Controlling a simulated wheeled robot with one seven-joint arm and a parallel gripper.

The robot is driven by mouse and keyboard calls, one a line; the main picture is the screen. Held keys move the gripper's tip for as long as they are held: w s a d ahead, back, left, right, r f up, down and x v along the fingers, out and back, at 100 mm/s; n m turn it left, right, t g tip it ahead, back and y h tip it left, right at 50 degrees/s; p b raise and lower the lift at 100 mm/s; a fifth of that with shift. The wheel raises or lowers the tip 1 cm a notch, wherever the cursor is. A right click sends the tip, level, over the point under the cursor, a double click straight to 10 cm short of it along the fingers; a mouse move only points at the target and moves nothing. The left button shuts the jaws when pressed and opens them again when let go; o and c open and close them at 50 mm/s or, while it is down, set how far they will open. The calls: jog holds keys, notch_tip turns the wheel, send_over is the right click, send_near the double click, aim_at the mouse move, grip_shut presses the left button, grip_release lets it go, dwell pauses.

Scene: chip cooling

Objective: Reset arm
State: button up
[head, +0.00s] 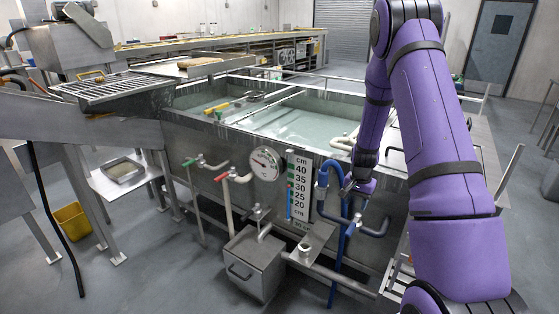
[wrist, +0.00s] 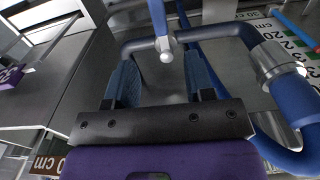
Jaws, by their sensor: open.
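My purple arm (head: 440,130) reaches down along the right part of the head view. Its gripper (head: 358,196) is low at the front wall of the steel water tank (head: 215,130), beside the blue hose (head: 336,258). In the wrist view my gripper (wrist: 162,72) has two dark blue ribbed fingers spread apart, with nothing clasped between them. A dark bent pipe (wrist: 228,32) crosses just past the fingertips, with a small light knob (wrist: 166,56) near its middle. Whether the fingers touch the pipe cannot be told.
A dial gauge (head: 265,163) and a cm scale (head: 299,187) are on the tank front, left of my gripper. Open floor (head: 155,275) lies at lower left.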

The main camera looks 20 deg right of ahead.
jog(key=s+a+r+n+t, duration=0.1)
jog(key=s+a+r+n, duration=0.2)
jog(key=a+r, duration=0.7)
jog(key=s+a+r+n+t, duration=0.2)
jog(key=a+r, duration=0.2)
jog(key=r, duration=1.2)
jog(key=s+a+r+n+t, duration=0.1)
jog(key=s+a+r+n, duration=0.2)
jog(key=s, duration=0.8)
jog(key=s+a+r+n+t, duration=0.1)
jog(key=s+a+r+n, duration=0.2)
jog(key=s+a+r, duration=0.4)
jog(key=shift+s+r, duration=1.25)
jog(key=shift+s, duration=1.25)
jog(key=shift+a, duration=0.1)
